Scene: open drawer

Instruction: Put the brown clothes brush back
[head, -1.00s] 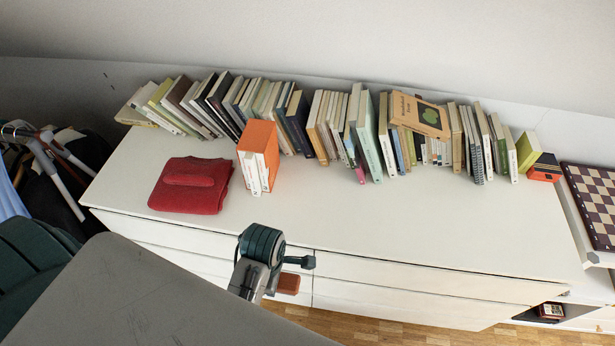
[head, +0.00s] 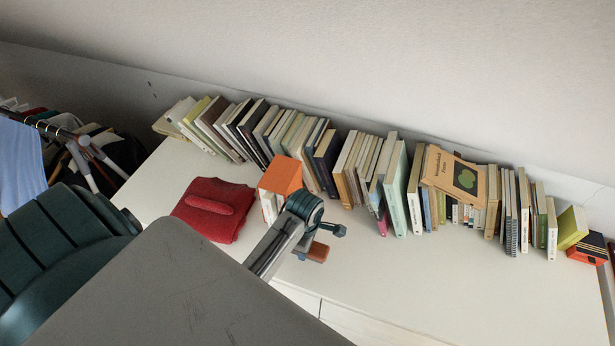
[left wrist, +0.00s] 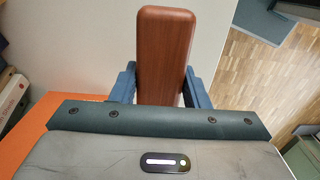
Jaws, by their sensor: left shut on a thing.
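The brown clothes brush (left wrist: 164,50) fills the upper middle of the left wrist view, its smooth wooden back showing. My left gripper (left wrist: 160,85) is shut on it, with one blue finger on each side. In the head view the brush (head: 318,252) shows as a small brown end beside my left gripper (head: 310,245), over the white dresser top (head: 430,275). I cannot tell its height above the top. My own arm hides part of the dresser front. My right gripper is not in view.
An orange box file (head: 281,174) stands close behind my left gripper, and a folded red cloth (head: 211,208) lies left of it. A long row of books (head: 397,190) lines the back. The dresser top is clear to the right. Clothes hang at the left.

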